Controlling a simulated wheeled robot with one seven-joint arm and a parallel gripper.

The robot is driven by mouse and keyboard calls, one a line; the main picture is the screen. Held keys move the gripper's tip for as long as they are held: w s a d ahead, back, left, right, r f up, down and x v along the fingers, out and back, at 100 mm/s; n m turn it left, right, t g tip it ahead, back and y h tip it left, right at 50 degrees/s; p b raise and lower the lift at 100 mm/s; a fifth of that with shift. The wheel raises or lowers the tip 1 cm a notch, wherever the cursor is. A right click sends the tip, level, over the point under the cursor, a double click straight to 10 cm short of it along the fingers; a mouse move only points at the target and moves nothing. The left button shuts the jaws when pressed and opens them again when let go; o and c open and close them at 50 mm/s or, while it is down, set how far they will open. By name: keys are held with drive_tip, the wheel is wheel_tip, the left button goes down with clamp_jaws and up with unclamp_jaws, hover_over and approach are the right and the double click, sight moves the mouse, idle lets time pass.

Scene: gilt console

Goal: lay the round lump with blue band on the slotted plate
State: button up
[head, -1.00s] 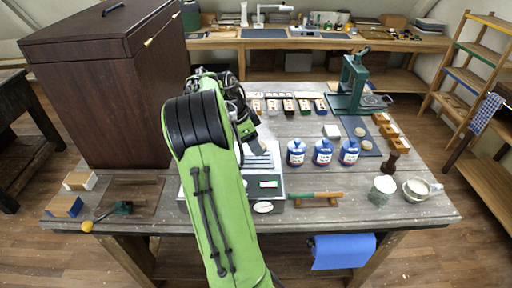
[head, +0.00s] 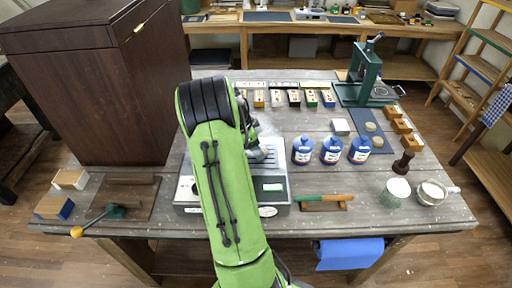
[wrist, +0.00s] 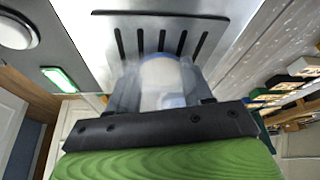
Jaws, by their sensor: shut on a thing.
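The slotted plate (wrist: 215,40) is a light metal surface with dark slots, just beyond the lump. In the head view the plate (head: 277,146) is the top of a grey boxy device, and my gripper (head: 262,153) is over it. My arm hides much of the device and the lump there. I cannot tell whether the lump touches the plate.
A green display (head: 272,187) is on the device's front. Several blue bottles (head: 302,150) stand close to its right, and a green-handled tool (head: 323,198) lies at front right. A tall dark cabinet (head: 90,90) stands left. Small blocks (head: 294,97) line the back.

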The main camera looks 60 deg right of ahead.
drive_tip(key=o, duration=1)
drive_tip(key=shift+f, duration=0.1)
drive_tip(key=p+v, duration=0.2)
drive_tip(key=v, duration=1)
drive_tip(key=w+a+r+n+t, duration=0.25)
drive_tip(key=a+r+n, duration=0.3)
drive_tip(key=a, duration=0.35)
drive_tip(key=a+r+n+t, duration=0.3)
drive_tip(key=a+n, duration=0.5)
drive_tip(key=a, duration=0.4)
drive_tip(key=s+a+n+t+y, duration=0.1)
drive_tip(key=s+a+n, duration=0.2)
drive_tip(key=a+n, duration=0.1)
drive_tip(key=s+a+f+n+t+y, duration=0.1)
drive_tip(key=s+a+n, duration=0.2)
drive_tip(key=a+n, duration=0.2)
drive_tip(key=s+a+n+t+y, duration=0.1)
drive_tip(key=s+a+n, duration=0.2)
drive_tip(key=a+n, duration=0.2)
drive_tip(key=shift+s+a+f, duration=0.15)
drive_tip(key=shift+a+f, duration=0.05)
drive_tip(key=shift+a, duration=0.45)
drive_tip(key=shift+s+a+f, duration=0.15)
drive_tip(key=shift+a+f, duration=0.05)
drive_tip(key=shift+a, duration=0.4)
